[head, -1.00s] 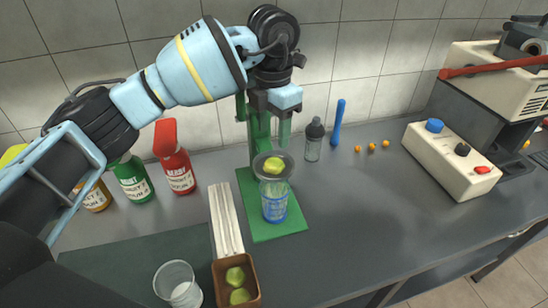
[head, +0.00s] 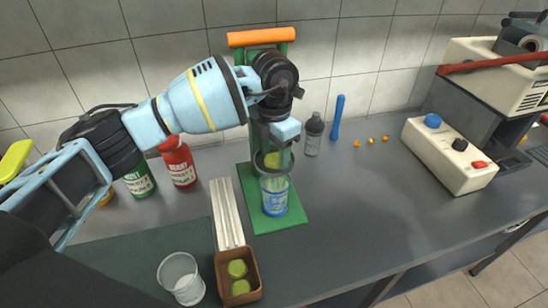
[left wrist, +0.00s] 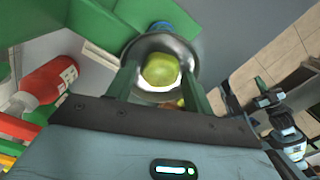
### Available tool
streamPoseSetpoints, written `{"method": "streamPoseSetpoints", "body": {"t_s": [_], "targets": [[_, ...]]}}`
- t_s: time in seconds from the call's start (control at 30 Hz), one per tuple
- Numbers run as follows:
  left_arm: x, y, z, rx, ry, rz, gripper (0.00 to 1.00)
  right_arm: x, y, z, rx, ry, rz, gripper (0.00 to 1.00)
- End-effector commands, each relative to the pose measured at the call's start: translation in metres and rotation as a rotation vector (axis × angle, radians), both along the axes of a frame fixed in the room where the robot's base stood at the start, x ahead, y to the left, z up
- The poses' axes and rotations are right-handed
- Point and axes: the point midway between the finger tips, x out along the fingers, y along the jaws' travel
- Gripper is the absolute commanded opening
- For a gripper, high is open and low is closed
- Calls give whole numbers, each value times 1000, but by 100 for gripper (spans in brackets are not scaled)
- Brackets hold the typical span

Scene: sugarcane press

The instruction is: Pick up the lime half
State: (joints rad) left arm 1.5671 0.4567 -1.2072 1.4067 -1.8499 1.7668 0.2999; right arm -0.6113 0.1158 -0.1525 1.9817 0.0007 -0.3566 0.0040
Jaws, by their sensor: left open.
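A yellow-green lime half (head: 272,160) sits in the metal bowl (left wrist: 184,48) of the green press, above a clear glass (head: 274,197). In the left wrist view the lime half (left wrist: 161,69) lies in the bowl between my finger tips. My left gripper (head: 279,155) is open, pointing down over the bowl, with its green fingers on either side of the lime half. I cannot tell whether they touch it. Two more lime halves (head: 237,268) lie in a brown wooden box (head: 257,283). Dark and light blue parts of my other arm (left wrist: 280,120) show in the left wrist view.
The press's orange handle (head: 261,37) rises behind my gripper. A grey shaker (head: 313,136) and a blue stick (head: 337,119) stand to the right. Red (head: 179,163) and green bottles stand left. An empty glass (head: 181,279) is in front.

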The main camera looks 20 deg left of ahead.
Motion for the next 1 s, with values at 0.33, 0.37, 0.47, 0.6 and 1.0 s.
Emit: {"method": "streamPoseSetpoints", "body": {"t_s": [0.33,0.37,0.47,0.6,1.0], "targets": [[0,0,0,0,0,0,31,0,0,0,0,1,0,0],[0,0,0,0,0,0,27,0,0,0,0,1,0,0],[0,0,0,-1,-1,0,19,0,0,-1,0,1,0,0],[0,0,1,-1,-1,0,15,-1,0,-1,0,2,0,0],[1,0,20,-2,-2,0,15,-4,0,-5,0,10,0,0]]}}
